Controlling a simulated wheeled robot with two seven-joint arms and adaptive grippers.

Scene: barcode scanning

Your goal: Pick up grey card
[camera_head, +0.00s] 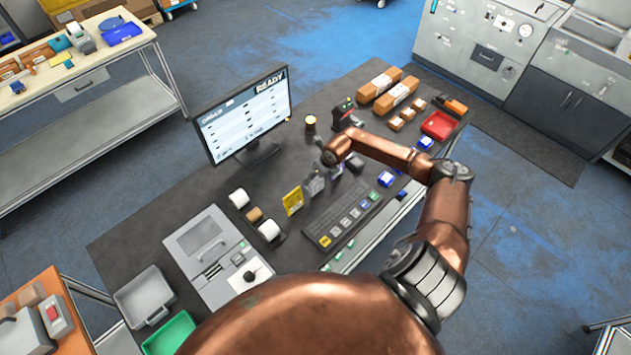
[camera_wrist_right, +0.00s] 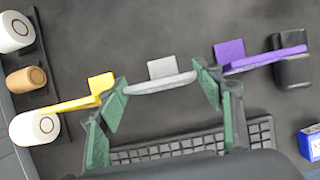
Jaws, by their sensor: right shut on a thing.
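The grey card (camera_wrist_right: 160,84) is in the middle of the right wrist view, between the green fingertips of my right gripper (camera_wrist_right: 162,78). The gripper is shut on its two ends. In the head view the grey card (camera_head: 313,184) stands in front of the monitor, just right of the yellow card, with my right gripper (camera_head: 327,174) at it. I cannot tell whether it is clear of the table. My left gripper is not in view.
A yellow card (camera_wrist_right: 70,105) stands close on the left and a purple card (camera_wrist_right: 240,60) by a black holder (camera_wrist_right: 293,72) on the right. A keyboard (camera_head: 342,215) lies nearby. White rolls (camera_head: 269,231) and a monitor (camera_head: 243,112) stand to the left.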

